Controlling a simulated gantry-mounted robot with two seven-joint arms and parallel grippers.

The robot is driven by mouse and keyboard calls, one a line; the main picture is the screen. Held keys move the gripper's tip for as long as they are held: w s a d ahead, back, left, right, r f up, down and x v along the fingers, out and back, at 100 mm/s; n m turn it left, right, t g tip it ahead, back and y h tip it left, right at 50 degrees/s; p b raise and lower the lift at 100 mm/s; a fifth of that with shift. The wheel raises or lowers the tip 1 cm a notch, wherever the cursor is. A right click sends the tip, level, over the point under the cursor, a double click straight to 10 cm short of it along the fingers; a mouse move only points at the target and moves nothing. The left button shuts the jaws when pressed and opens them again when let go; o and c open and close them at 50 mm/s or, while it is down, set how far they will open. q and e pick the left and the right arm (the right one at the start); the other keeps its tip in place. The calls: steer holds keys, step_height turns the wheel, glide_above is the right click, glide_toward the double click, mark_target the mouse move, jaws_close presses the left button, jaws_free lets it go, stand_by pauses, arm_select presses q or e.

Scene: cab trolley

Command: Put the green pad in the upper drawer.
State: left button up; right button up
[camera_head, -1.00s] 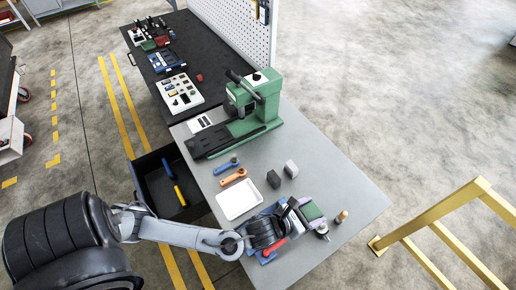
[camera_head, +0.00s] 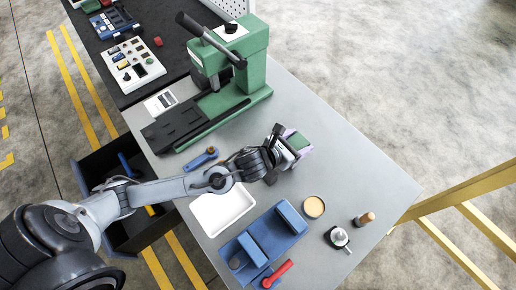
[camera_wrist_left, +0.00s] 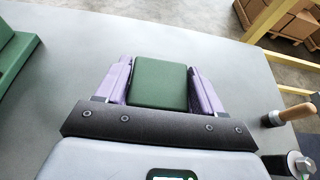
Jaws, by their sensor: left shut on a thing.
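The green pad (camera_head: 299,140) is held between the lavender fingers of my left gripper (camera_head: 297,145), above the grey tabletop. In the left wrist view the pad (camera_wrist_left: 160,82) sits flat between both fingers, which press on its sides. An open dark drawer (camera_head: 97,166) juts out from the left side of the bench, below the tabletop. My left forearm crosses in front of it and hides part of its inside. A blue-handled item (camera_head: 125,163) lies in it. Whether this is the upper drawer I cannot tell.
A green press (camera_head: 230,75) stands behind the gripper. A white tray (camera_head: 222,208), a blue vise (camera_head: 262,240) with a red handle, a round tan-topped tin (camera_head: 314,207) and a wooden-handled tool (camera_head: 364,219) are in front. The tabletop right of the gripper is clear.

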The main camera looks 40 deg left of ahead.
arm_select(q)
steer(key=shift+w+a+f, duration=0.1)
steer(key=shift+a+f, duration=0.15)
steer(key=a+f, duration=0.2)
steer(key=a, duration=0.1)
steer(key=a+f, duration=0.2)
steer(key=a, duration=0.2)
steer(key=a+f, duration=0.2)
steer(key=a, duration=0.2)
steer(key=shift+a+f+p, duration=0.1)
steer(key=shift+f+p, duration=0.15)
steer(key=shift+p, duration=0.15)
steer(key=shift+f, duration=2.05)
steer(key=shift+f, duration=0.1)
steer(key=o, duration=0.6)
steer(key=shift+f+b, duration=0.1)
steer(key=shift+b, duration=0.2)
steer(key=o, duration=0.4)
steer(key=shift+o, duration=0.2)
steer(key=shift+r, duration=0.2)
